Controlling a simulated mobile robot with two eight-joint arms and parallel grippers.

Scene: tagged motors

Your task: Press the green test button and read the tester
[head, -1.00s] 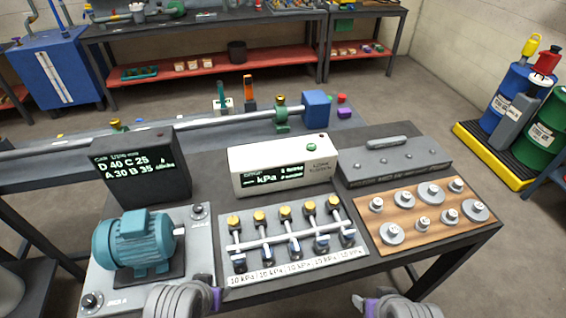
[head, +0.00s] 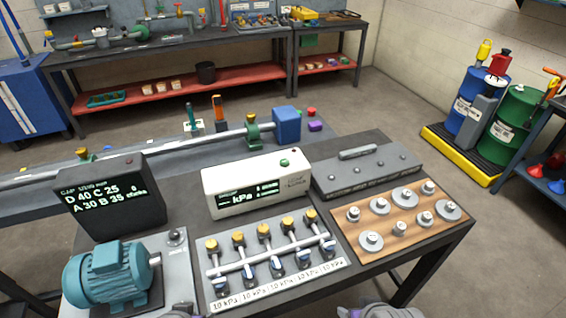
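The white tester (head: 296,180) stands on the dark bench near the middle. Its dark display (head: 236,200) shows dashes and "kPa", with smaller text too small to read. The round green button (head: 284,162) is on its top and nothing touches it. In front is a plate with several yellow-capped valves (head: 265,231) and "10 kPa" labels. My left gripper (head: 187,309) only just shows at the bottom edge, below the valve plate. My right gripper (head: 346,312) only just shows at the bottom edge, farther right. Both are well apart from the tester, and their finger openings are cut off.
A teal motor (head: 108,275) and a black display box (head: 112,197) reading "D 40 C 25, A 30 B 35" stand left. A wooden board with metal weights (head: 371,242) and a grey block (head: 367,174) stand right. The air above the tester is clear.

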